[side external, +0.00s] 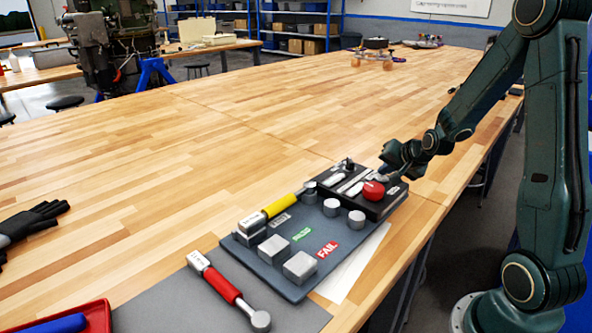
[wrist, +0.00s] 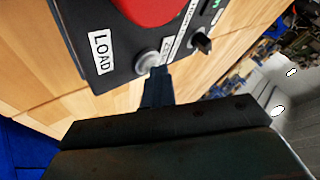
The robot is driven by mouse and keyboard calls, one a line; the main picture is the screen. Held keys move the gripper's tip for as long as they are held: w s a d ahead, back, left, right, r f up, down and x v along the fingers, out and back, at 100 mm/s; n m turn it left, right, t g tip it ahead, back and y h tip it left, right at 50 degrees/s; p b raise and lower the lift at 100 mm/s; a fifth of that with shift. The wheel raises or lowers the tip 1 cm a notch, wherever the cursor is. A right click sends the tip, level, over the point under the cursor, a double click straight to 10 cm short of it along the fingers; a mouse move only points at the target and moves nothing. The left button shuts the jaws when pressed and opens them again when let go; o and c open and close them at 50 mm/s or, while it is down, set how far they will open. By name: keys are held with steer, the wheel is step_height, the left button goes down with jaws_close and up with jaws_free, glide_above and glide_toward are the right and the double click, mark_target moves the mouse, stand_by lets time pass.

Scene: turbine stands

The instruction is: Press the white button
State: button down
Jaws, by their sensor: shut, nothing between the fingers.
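A black control box (side external: 378,209) stands at the right part of the wooden table, with a large red knob (side external: 373,190) on top. In the wrist view the box (wrist: 120,72) shows a LOAD label (wrist: 101,52), the red knob (wrist: 150,8) and a small round whitish button (wrist: 148,62). My gripper (side external: 388,176) is shut and empty, over the box's right side. In the wrist view my closed fingertips (wrist: 159,72) are right at the whitish button and overlap its edge. I cannot tell whether they touch it.
A dark tray (side external: 268,272) with grey metal blocks, cylinders, PASS and FAIL labels and a yellow-handled tool (side external: 280,206) adjoins the box. A red-handled tool (side external: 222,285) lies on a grey mat (side external: 165,307). The table's far middle is clear.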

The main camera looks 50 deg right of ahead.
mark_target(383, 182)
steer(key=shift+r, duration=0.35)
stand_by(0.6)
steer(key=shift+r, duration=3)
steer(key=shift+a, duration=0.1)
steer(key=s+a+r+n+g+y, duration=0.1)
steer(key=s+a+r+n, duration=0.25)
steer(key=a, duration=0.35)
steer(key=s+a+r+n+y, duration=0.1)
steer(key=s+a+r+n, duration=0.2)
steer(key=a, duration=0.5)
steer(key=s+a+r+n+g+y, duration=0.1)
steer(key=s+a+r+n, duration=0.1)
steer(key=s+a+n, duration=0.5)
steer(key=s+a, duration=0.1)
steer(key=s, duration=0.5)
steer(key=shift+a+g+y, duration=0.4)
